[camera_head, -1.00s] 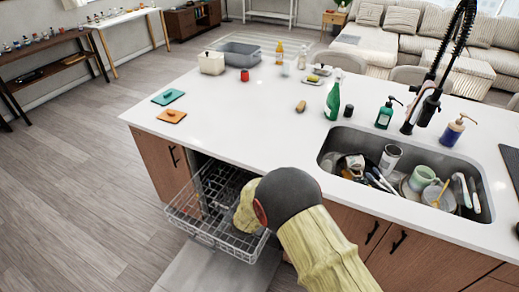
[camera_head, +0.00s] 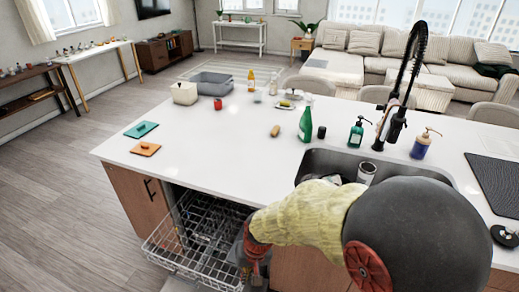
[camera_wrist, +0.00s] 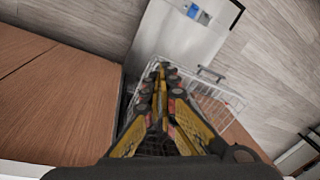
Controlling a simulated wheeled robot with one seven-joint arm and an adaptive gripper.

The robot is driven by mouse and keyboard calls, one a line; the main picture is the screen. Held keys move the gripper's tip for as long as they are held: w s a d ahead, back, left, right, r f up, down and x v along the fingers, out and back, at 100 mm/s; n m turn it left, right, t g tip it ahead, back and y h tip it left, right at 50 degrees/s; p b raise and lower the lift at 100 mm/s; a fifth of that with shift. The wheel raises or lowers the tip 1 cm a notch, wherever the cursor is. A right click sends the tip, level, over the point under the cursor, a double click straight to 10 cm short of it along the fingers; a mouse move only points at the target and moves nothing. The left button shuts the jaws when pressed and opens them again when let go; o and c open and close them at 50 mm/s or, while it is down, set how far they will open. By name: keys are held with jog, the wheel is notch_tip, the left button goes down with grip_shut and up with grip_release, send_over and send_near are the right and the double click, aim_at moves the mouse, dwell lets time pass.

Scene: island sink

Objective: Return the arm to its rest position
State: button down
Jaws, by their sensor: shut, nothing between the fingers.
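My arm, in a pale yellow sleeve with a dark round joint, reaches across the lower right of the head view. My gripper (camera_wrist: 162,72) points down in the wrist view, its yellow and black fingers together with nothing between them. In the head view the gripper is mostly hidden at the end of the arm, beside the pulled-out dishwasher rack (camera_head: 185,262). The rack also shows behind the fingers in the wrist view (camera_wrist: 222,97). I cannot tell whether the gripper touches the rack.
The white counter (camera_head: 210,145) is above and behind the gripper. The sink (camera_head: 325,162) is partly hidden by my arm. A green bottle (camera_head: 305,122), a tall black faucet (camera_head: 398,100) and soap dispensers stand around it. Wooden cabinet fronts (camera_wrist: 65,105) are close on the left in the wrist view.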

jog(key=s+d+r+t, duration=0.1)
jog(key=s+d+r, duration=0.3)
jog(key=d+r, duration=0.3)
jog(key=s+d+r+m+t+h, duration=0.1)
jog(key=s+d+r+t, duration=0.1)
jog(key=s+d+r, duration=0.3)
jog(key=s+d+r+t+h, duration=0.1)
jog(key=s+d+r, duration=0.3)
jog(key=d+r, duration=0.7)
notch_tip(320, 180, up, 3)
jog(key=shift+s+f+m+t, duration=0.1)
jog(key=shift+s+m+t, duration=0.1)
jog(key=shift+m+t, duration=0.2)
